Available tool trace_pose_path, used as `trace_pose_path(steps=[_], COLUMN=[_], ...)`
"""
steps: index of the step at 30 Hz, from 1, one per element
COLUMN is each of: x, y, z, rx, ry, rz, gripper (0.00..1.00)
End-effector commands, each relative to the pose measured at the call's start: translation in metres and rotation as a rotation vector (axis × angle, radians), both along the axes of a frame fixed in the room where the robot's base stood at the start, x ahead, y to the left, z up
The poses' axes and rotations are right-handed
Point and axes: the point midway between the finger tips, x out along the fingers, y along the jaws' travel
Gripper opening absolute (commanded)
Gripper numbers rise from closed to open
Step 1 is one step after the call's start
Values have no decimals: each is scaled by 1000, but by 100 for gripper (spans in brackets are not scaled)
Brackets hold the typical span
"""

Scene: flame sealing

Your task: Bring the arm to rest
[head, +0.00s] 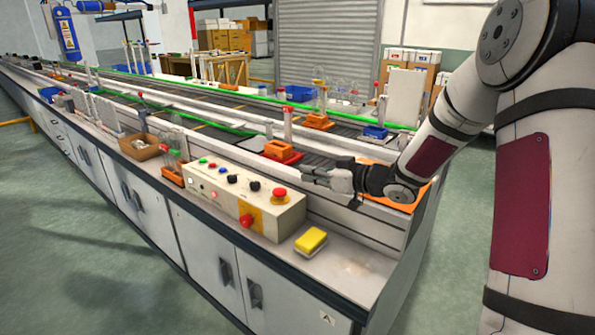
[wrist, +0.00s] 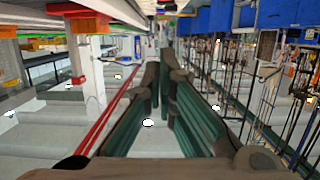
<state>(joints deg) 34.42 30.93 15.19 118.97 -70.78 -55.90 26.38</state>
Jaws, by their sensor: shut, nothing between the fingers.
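My gripper (head: 318,175) is in the head view at the right end of the long workbench, stretched out sideways to the left above the bench rail. In the wrist view my gripper (wrist: 163,70) shows its fingers close together at the tips, with nothing seen between them. My arm comes in from the right of the head view and reaches down to the bench end. Whether the gripper touches anything below it cannot be told.
A control box (head: 240,195) with a red emergency button (head: 279,194) stands left of my gripper. A yellow sponge (head: 311,240) lies in front. An orange block on a red tray (head: 283,155) sits behind on the conveyor. A brown box (head: 140,147) stands farther left. Floor at lower left is clear.

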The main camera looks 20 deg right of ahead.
Motion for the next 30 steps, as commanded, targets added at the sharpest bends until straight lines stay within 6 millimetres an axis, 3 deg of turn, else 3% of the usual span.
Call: trace_pose_path(steps=[6, 21, 26, 30], x=[-11, -11, -13, -26], y=[-8, -8, -13, -26], z=[4, 6, 30, 69], rx=[0, -8, -105, -252], ry=[0, 0, 18, 63], rz=[0, -6, -89, -244], gripper=[0, 0, 0, 0])
